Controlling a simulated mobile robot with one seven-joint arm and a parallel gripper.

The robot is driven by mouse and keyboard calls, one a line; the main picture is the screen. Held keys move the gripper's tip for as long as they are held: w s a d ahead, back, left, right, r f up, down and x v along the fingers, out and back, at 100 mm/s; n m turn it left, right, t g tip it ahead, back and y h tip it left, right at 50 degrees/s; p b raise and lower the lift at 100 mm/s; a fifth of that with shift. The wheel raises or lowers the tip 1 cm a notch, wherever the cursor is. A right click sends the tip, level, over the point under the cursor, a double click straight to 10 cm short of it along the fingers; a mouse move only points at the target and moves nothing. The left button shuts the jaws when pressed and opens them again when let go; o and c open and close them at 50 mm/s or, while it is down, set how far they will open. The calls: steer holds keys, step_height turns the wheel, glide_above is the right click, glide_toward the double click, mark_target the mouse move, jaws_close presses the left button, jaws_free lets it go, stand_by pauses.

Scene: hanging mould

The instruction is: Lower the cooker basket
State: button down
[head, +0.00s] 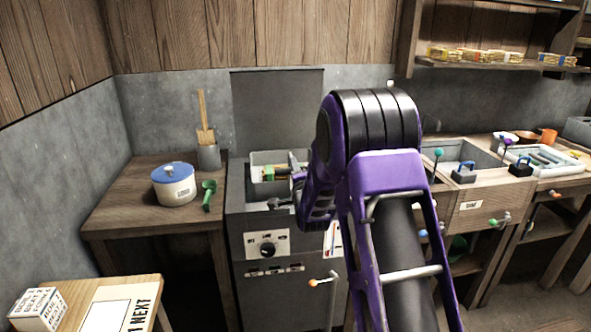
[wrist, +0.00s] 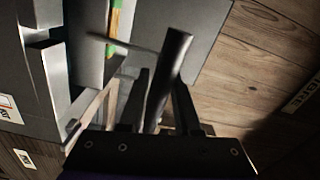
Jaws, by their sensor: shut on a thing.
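The grey cooker (head: 262,285) stands against the back wall, with a dial on its front. The cooker basket (head: 262,160) shows as a light grey box shape at the cooker's top, with a green and yellow item (head: 268,174) in it. How deep the basket sits is unclear. My gripper (head: 287,198) is at the right front of the basket, partly hidden by my purple arm. In the wrist view my gripper (wrist: 160,100) is shut on a dark bar, the basket handle (wrist: 174,60). The green and yellow item (wrist: 116,28) also shows there, beyond a thin metal rod.
A wooden table (head: 115,207) on the left holds a white pot with a blue lid (head: 174,184), a green scoop (head: 209,195) and a grey holder (head: 208,156). A bench with sinks (head: 480,190) is on the right. A small lever (head: 330,290) stands before the cooker.

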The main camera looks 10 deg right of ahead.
steer(key=shift+f, duration=0.15)
step_height(320, 180, down, 17)
stand_by(0.5)
steer(key=shift+s+f, duration=0.1)
steer(key=shift+f, duration=0.05)
steer(key=c, duration=0.7)
jaws_free()
steer(key=shift+o, duration=0.2)
steer(key=s, duration=1.7)
steer(key=shift+s+p, duration=0.15)
steer(key=shift+p, duration=0.2)
